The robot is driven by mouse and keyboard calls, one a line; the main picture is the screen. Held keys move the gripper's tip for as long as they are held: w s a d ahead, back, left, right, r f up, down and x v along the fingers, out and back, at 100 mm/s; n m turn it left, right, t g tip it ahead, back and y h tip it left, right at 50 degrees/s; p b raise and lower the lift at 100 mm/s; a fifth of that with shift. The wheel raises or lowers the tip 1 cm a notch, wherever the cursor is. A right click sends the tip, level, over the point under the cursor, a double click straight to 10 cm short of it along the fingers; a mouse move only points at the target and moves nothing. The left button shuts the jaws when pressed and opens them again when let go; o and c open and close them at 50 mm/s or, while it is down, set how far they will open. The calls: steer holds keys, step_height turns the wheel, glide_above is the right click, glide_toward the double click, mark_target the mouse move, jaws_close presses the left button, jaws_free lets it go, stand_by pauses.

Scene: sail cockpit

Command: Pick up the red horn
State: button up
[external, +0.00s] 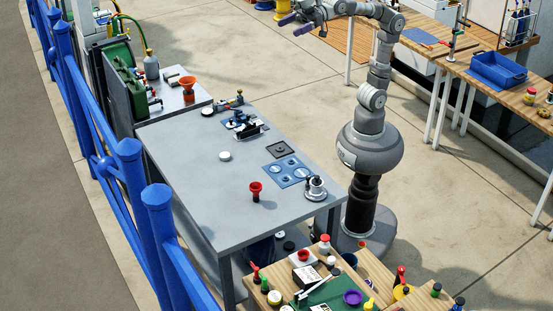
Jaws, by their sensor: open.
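A small red flared piece (256,188), which looks like the red horn, stands upright on the grey metal table (200,190), near its front half. It is small in the picture, so its details are hard to tell. My gripper (293,24) is at the top of the external view, raised well away from the table and the red piece. Its purple-tipped fingers are apart and nothing shows between them.
A blue plate with round parts (288,171), a silver fitting (316,188) and a white disc (225,156) share the table. An orange funnel (188,87) stands farther back. A blue railing (130,170) runs along the left. Cluttered wooden benches stand in front and at right.

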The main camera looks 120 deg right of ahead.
steer(key=s+r, duration=0.2)
steer(key=s, duration=0.1)
steer(key=shift+d+r, duration=0.1)
steer(key=shift+r, duration=0.15)
steer(key=shift+c, duration=1.2)
